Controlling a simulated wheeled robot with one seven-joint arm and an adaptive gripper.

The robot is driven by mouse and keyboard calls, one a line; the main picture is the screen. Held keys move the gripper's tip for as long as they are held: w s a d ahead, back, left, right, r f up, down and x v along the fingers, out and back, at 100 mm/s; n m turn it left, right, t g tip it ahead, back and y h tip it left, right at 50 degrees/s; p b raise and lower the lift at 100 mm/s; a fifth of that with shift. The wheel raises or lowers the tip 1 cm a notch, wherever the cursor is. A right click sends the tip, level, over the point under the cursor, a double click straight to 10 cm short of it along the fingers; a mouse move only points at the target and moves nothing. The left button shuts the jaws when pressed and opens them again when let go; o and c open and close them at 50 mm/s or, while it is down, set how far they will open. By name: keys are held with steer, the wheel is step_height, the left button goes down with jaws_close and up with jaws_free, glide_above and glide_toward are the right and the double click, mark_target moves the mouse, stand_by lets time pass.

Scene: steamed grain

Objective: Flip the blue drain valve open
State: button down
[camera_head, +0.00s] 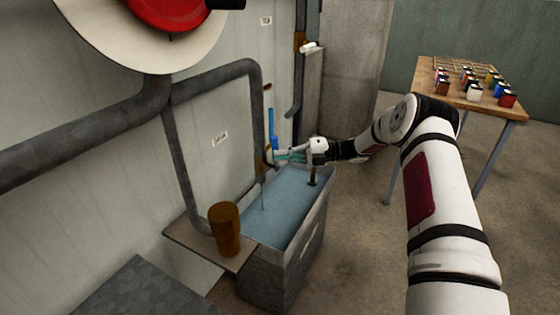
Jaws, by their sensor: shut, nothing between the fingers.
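The blue drain valve handle (271,127) stands roughly upright on a vertical grey pipe along the wall, above the far end of the water trough. My gripper (275,155) is just below the handle, at the pipe, with its fingers pointing left. It is shut, with nothing held. Whether the fingertips touch the valve or the pipe cannot be told at this size. The valve body is partly hidden behind the gripper.
A metal trough (262,271) of water stands under the pipe. A brown cup (225,229) sits on a small shelf (181,231) beside it. A red wheel (165,10) is at upper left.

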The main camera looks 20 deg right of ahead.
steer(key=shift+w+d+r, duration=0.15)
steer(key=shift+w+d, duration=0.1)
steer(key=shift+w, duration=0.05)
steer(key=shift+d, duration=0.1)
stand_by(0.5)
steer(key=s+d+p, duration=0.3)
steer(key=s+d, duration=0.2)
steer(key=d, duration=0.2)
steer(key=shift+s+d, duration=0.2)
steer(key=shift+s, duration=0.2)
stand_by(0.4)
